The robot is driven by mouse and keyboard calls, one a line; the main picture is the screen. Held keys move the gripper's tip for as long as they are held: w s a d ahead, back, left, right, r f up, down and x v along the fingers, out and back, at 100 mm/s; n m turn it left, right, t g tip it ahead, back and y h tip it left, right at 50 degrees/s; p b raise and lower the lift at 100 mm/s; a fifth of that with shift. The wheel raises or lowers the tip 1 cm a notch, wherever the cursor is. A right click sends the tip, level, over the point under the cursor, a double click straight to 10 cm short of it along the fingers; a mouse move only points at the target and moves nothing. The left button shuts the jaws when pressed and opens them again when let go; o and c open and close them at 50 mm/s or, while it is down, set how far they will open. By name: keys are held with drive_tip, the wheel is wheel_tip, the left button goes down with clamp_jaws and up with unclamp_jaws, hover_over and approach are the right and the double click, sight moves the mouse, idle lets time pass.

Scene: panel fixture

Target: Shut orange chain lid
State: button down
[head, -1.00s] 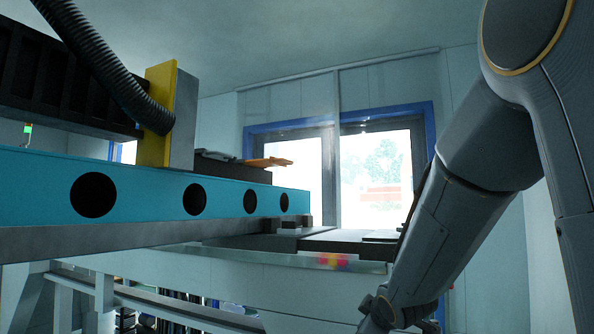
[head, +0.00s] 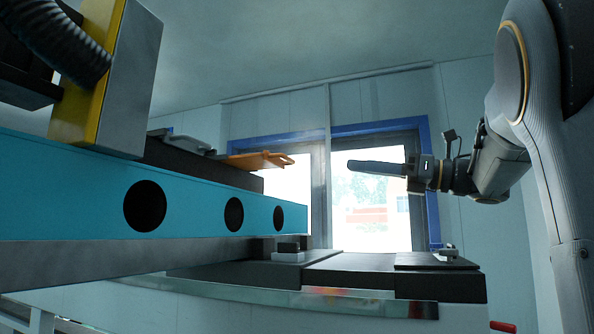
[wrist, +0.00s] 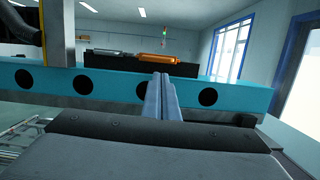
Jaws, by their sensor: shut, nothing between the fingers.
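The orange lid (head: 258,160) shows in the head view as a flat orange piece at the right end of a dark block on top of the blue beam. In the wrist view the orange piece (wrist: 152,56) lies along the top of the dark block, beside a grey piece. It looks roughly level; whether it is shut is hard to tell. My gripper (head: 352,166) is raised right of the lid, pointing left, with a clear gap between them. In the wrist view its closed fingers (wrist: 161,77) point at the blue beam, empty, with the lid above and beyond.
The blue beam (head: 80,190) with round black holes runs across the left side. A yellow and grey block (head: 115,80) with a black hose stands on it. A dark bench (head: 350,265) lies below my gripper. The air between gripper and lid is clear.

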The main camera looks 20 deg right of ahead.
sight(290, 159)
drive_tip(key=shift+n, duration=0.4)
drive_tip(key=p+x, duration=0.7)
drive_tip(key=x, duration=0.7)
drive_tip(key=shift+s, duration=0.15)
drive_tip(key=shift+a, duration=0.1)
